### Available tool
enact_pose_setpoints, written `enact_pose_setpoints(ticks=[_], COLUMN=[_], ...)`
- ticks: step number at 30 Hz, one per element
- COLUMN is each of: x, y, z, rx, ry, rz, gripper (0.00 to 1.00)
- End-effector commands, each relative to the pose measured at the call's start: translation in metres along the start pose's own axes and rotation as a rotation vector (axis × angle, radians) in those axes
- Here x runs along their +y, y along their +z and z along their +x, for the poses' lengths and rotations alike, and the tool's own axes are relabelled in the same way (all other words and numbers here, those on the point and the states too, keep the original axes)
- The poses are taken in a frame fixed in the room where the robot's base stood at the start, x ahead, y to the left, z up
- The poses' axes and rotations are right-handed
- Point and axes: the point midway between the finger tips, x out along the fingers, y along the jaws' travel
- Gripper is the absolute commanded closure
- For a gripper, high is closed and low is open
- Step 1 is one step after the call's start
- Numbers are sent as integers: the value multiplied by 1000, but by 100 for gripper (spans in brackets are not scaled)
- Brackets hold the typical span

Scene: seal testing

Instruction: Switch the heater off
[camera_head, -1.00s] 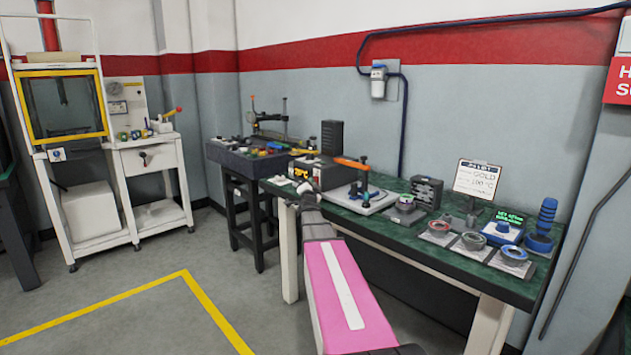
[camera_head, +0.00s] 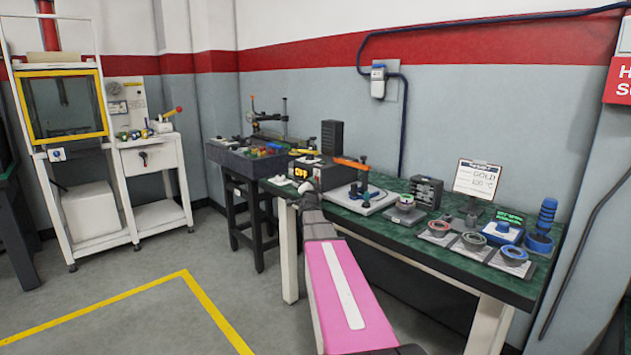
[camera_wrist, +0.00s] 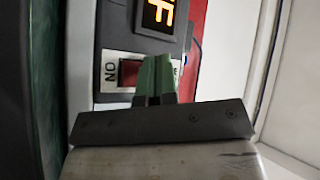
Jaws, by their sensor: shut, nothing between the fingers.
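The heater (camera_head: 325,174) is a dark box on the near-left end of the green-topped bench. Its orange display (camera_head: 300,171) reads OFF in the head view. The wrist view shows the end of that display (camera_wrist: 158,14) with an F. Below it is a red rocker switch (camera_wrist: 130,73) beside a white label marked ON. My gripper (camera_wrist: 157,75) is shut and empty, its green fingertips at the right side of the switch and hiding part of it. I cannot tell whether they touch it. In the head view, my gripper (camera_head: 303,188) is small, close in front of the heater.
A stand with an orange arm (camera_head: 362,190) is right of the heater. A dark bin (camera_head: 240,160) of coloured pieces is to the left. The floor in front is clear.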

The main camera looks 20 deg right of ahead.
Motion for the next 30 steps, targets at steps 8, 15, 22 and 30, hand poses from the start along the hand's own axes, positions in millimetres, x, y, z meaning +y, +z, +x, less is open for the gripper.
enact_pose_setpoints(ticks=[8,15,22,30], x=[-2,-7,-8,-11], y=[2,7,7,11], z=[-3,-10,-10,-16], rx=[0,0,0,0], ry=[0,0,0,-1], rz=[0,0,0,1], gripper=[100,100,100,100])
